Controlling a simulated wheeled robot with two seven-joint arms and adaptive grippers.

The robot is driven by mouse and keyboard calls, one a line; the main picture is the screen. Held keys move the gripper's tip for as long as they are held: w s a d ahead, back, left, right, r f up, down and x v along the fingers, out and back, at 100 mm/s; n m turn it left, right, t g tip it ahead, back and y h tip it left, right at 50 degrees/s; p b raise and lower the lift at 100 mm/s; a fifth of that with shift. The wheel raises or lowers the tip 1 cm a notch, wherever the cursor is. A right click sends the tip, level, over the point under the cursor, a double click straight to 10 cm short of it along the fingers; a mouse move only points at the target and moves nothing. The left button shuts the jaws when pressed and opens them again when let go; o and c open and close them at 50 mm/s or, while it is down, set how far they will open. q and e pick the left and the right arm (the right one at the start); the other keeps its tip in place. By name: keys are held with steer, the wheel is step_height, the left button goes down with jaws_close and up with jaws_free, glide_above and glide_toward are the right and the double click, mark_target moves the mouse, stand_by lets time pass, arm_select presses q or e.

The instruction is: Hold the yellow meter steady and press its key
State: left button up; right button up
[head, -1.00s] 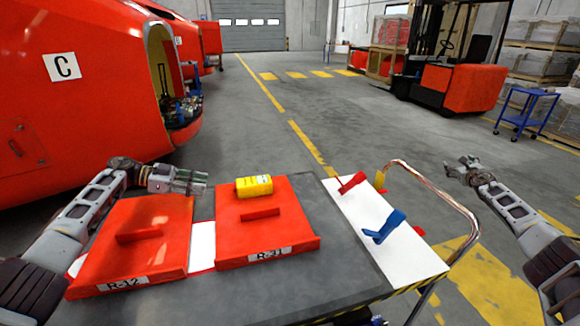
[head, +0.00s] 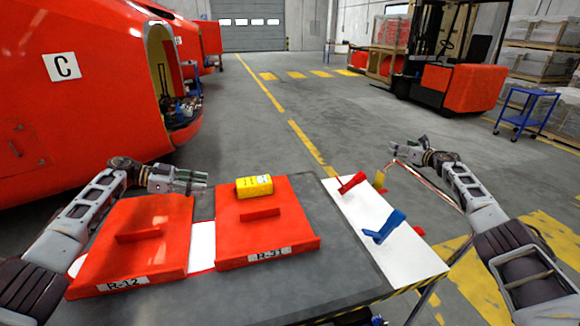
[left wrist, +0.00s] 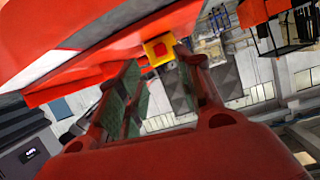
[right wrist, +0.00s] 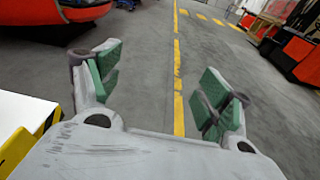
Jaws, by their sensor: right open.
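The yellow meter (head: 254,186) lies on the far part of the red R-31 panel (head: 290,215) on the dark table. My left gripper (head: 206,182) is to the left of the meter, pointing at it, apart from it and empty. In the left wrist view the meter (left wrist: 157,47) shows between the open fingers as a yellow end with a red square; I cannot tell whether that is the key. My right gripper (head: 393,157) is open and empty, beyond the table's right part, well right of the meter. Its spread fingers show in the right wrist view (right wrist: 165,85).
The red R-12 panel (head: 150,215) lies left of R-31. A white board (head: 415,262) on the right bears a red clamp (head: 352,182) and a blue clamp (head: 385,227). A cable bundle (head: 447,190) arches near my right arm. Open floor lies behind the table.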

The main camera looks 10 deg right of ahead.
mark_target(254, 184)
steer(key=a+n+g+y, duration=0.3)
steer(key=a+n+y, duration=0.1)
steer(key=a, duration=0.9)
steer(key=a+n+g+y, duration=0.3)
steer(key=a+n+y, duration=0.1)
steer(key=a, duration=0.9)
steer(key=a+n+g+y, duration=0.4)
steer(key=a+n, duration=0.1)
steer(key=a, duration=0.8)
steer(key=shift+a+r, duration=0.15)
steer(key=shift+r, duration=0.2)
steer(key=s+a+n+g, duration=0.1)
steer(key=a+g, duration=0.1)
steer(key=a, duration=0.1)
steer(key=s+a+r+n+g, duration=0.1)
steer(key=s+a+n+g, duration=0.1)
steer(key=a, duration=0.2)
steer(key=s+a+n+g, duration=0.2)
steer(key=a, duration=0.1)
steer(key=shift+s+a+r, duration=0.15)
steer(key=shift+a+r, duration=0.05)
steer(key=shift+s+a, duration=0.25)
steer(key=shift+a, duration=0.05)
steer(key=shift+x, duration=6.85)
steer(key=shift+s+a+r, duration=0.1)
steer(key=shift+r, duration=0.1)
steer(key=c, duration=1.1)
